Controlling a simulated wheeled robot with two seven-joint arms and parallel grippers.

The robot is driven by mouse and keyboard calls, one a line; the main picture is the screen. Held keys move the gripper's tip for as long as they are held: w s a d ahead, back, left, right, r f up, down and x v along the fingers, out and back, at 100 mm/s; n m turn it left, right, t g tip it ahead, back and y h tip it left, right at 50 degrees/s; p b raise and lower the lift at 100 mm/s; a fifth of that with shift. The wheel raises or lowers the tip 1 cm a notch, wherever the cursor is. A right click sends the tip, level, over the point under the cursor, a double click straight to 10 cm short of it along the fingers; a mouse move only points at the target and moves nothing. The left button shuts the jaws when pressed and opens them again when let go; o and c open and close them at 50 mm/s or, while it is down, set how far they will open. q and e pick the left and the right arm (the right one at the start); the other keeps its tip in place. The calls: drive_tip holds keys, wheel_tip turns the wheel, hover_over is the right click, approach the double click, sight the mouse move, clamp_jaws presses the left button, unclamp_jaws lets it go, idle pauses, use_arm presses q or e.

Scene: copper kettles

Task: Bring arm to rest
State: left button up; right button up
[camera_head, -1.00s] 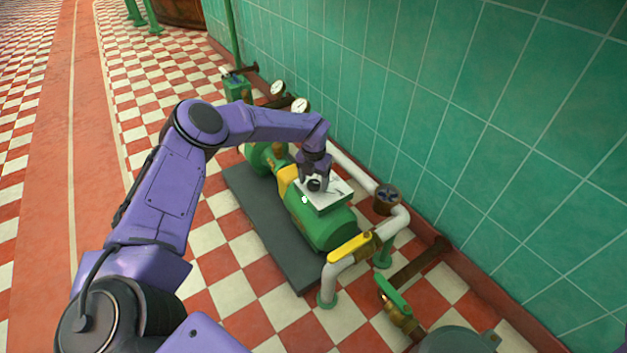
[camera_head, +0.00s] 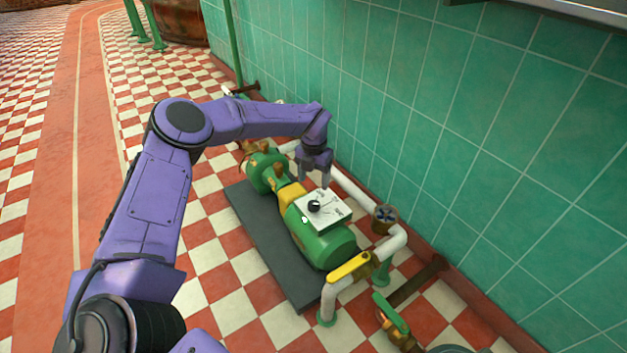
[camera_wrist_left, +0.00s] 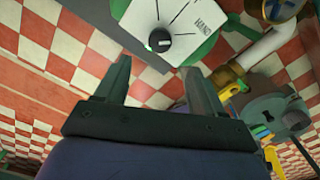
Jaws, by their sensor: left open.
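My left arm comes in from the left in the head view and bends over the green pump. My left gripper (camera_head: 314,171) is open and empty, above and just behind the white switch box on the pump. In the left wrist view the two fingers (camera_wrist_left: 156,82) are apart with nothing between them. The white panel (camera_head: 333,206) carries a black knob (camera_head: 314,206), which stands clear of the fingers. The knob (camera_wrist_left: 160,41) and printed lettering also show in the left wrist view. My right gripper is not in view.
The green pump (camera_head: 325,246) sits on a dark slab (camera_head: 250,214). A white pipe (camera_head: 394,239) with a yellow-handled valve (camera_head: 348,267) and a green lever (camera_head: 391,313) lie at the front right. A green tiled wall (camera_head: 430,130) closes the right side. Checkered floor is open at left.

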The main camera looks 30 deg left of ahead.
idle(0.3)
use_arm(q)
drive_tip(key=s+d+f+m+t+y, duration=0.3)
drive_tip(key=s+f+m, duration=0.5)
drive_tip(key=m, duration=0.2)
drive_tip(key=s+d+f+m+t+y, duration=0.2)
drive_tip(key=s+d+f+m+y, duration=0.15)
drive_tip(key=s+f+m, duration=0.55)
drive_tip(key=s+m+g+h, duration=0.25)
drive_tip(key=s+m, duration=0.95)
drive_tip(key=s, duration=1)
wheel_tip(320, 180, up, 31)
drive_tip(key=p, duration=3.2)
drive_tip(key=shift+w+r+t+h, duration=0.15)
drive_tip(key=shift+t+h, duration=0.15)
drive_tip(key=shift+t, duration=0.05)
